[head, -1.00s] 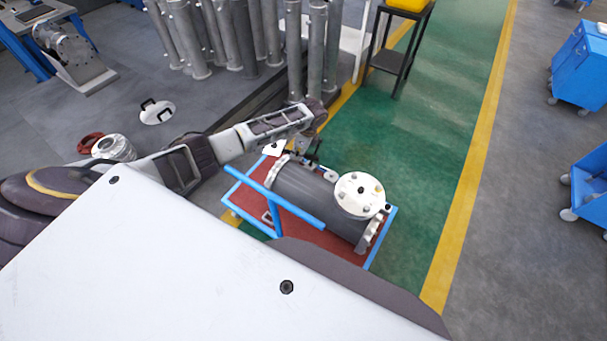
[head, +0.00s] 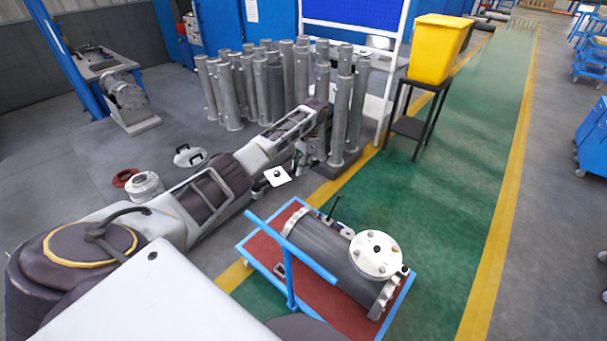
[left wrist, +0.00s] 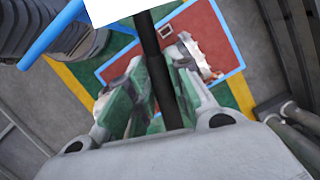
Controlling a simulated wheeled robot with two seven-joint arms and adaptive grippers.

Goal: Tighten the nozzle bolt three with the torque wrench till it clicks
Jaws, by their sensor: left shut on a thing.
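The grey shell (head: 325,255) lies on its side on a blue-edged cart (head: 262,285). Its white round nozzle flange (head: 376,262) faces up and carries several bolts; no number tells which is bolt three. My left gripper (head: 300,158) hangs beyond the cart's far left corner, apart from the flange. In the left wrist view its fingers (left wrist: 152,92) are shut on a dark rod (left wrist: 152,50), apparently the torque wrench's shaft. A white square piece (head: 277,177) shows beside the gripper, and white also covers the rod's upper part in the wrist view. The wrench's working end is hidden. My right gripper is out of view.
The cart's blue handle (head: 290,247) rises at its left. Several upright grey pipes (head: 345,115) stand behind my left gripper. A yellow bin (head: 435,50) sits on a black stand. A white lid (head: 190,156) lies on the floor. The green lane right of the cart is clear.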

